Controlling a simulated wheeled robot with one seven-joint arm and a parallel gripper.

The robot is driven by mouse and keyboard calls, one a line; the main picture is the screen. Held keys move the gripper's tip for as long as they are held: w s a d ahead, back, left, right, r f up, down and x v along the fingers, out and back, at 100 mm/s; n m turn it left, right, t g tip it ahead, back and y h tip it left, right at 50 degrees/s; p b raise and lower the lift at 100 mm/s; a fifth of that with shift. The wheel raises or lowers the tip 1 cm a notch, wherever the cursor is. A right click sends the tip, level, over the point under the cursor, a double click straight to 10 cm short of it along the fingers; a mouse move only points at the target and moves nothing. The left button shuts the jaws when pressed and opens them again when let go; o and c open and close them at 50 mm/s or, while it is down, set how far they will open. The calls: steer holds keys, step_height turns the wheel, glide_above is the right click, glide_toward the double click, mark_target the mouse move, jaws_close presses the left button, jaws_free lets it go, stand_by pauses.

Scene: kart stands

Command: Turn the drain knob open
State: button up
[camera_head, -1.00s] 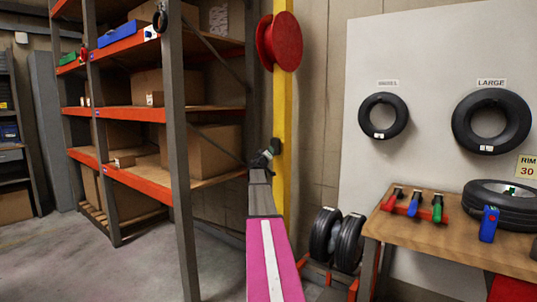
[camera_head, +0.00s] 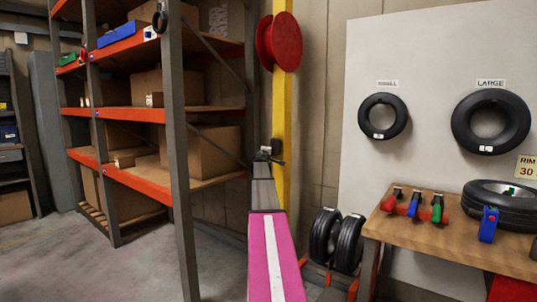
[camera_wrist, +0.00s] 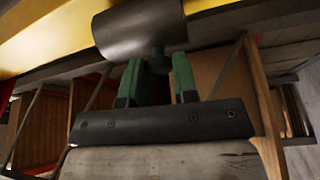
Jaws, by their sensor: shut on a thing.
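The drain knob (camera_wrist: 140,30) is a dark grey cylinder in front of the yellow post, at the top of the wrist view. Its narrower round part (camera_wrist: 157,62) points down between my green fingertips. My gripper (camera_wrist: 157,72) is shut on that part, with a finger on either side. In the head view the knob (camera_head: 276,146) is a small dark shape on the yellow post (camera_head: 283,95), with my gripper (camera_head: 265,153) up against it. My gripper covers part of the knob there, and its marking is too small to read.
A red reel (camera_head: 285,42) sits on the post above. A grey rack with orange beams (camera_head: 130,113) and boxes stands close on the left. On the right are a workbench (camera_head: 455,235), two upright tyres (camera_head: 337,240) and a white panel (camera_head: 430,60) with hanging tyres.

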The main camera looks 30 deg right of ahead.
steer(key=shift+w+r+n+g+y, duration=0.15)
steer(key=shift+n+g, duration=1.2)
steer(key=shift+n, duration=1.2)
steer(key=shift+s+n+g+y, duration=0.1)
steer(key=shift+n+g, duration=1.2)
steer(key=shift+n, duration=1.2)
steer(key=shift+w+r+n+g+y, duration=0.15)
steer(key=shift+n+g, duration=1.2)
steer(key=shift+n, duration=1.2)
steer(key=shift+f, duration=0.1)
steer(key=o, duration=0.9)
steer(key=shift+s+a, duration=0.1)
steer(key=shift+a, duration=0.05)
